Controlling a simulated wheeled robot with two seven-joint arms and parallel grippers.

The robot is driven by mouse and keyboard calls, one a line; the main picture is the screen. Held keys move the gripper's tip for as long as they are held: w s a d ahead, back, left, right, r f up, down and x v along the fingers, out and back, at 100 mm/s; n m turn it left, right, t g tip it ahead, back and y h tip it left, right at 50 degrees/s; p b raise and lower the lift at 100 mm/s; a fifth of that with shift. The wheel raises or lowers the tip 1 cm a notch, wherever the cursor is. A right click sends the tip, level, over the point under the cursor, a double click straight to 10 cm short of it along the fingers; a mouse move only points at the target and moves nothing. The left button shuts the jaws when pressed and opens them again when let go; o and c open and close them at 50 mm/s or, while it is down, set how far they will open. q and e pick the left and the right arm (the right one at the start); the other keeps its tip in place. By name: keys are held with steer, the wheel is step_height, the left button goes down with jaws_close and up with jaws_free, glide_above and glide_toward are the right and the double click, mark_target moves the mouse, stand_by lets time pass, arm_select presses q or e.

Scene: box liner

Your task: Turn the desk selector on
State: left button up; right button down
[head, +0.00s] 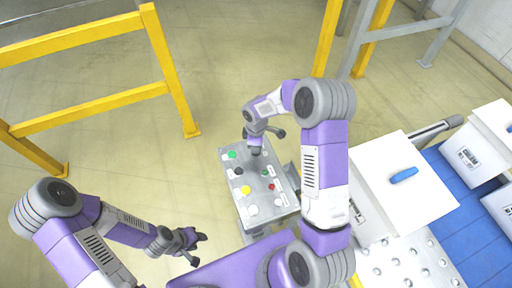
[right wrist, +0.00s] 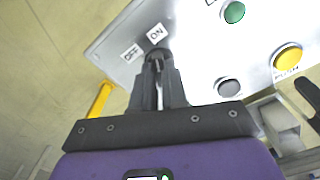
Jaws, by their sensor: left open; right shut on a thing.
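The grey desk panel (head: 258,191) stands in the middle of the head view, with its sloped top facing up. In the right wrist view, an OFF label (right wrist: 132,53) and an ON label (right wrist: 156,33) sit on the panel (right wrist: 200,65) just beyond my right gripper (right wrist: 158,62). My right gripper is shut on the dark selector knob between its fingertips; the fingers hide most of it, so its turn angle is unclear. In the head view the right gripper (head: 256,148) is down at the panel's far edge. My left gripper (head: 191,240) is open and empty, left of the panel.
Green (right wrist: 234,12), yellow (right wrist: 287,57) and grey (right wrist: 229,88) buttons lie on the panel near the right gripper. White boxes, one with a blue item (head: 404,175), stand on the right by a blue conveyor (head: 447,222). Yellow rails (head: 170,70) stand behind on open floor.

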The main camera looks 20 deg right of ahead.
steer(key=shift+m, duration=0.4)
steer(key=c, duration=1.2)
jaws_free()
steer(key=shift+o, duration=0.2)
steer(key=shift+r, duration=0.1)
step_height(320, 180, up, 7)
steer(key=shift+r, duration=0.2)
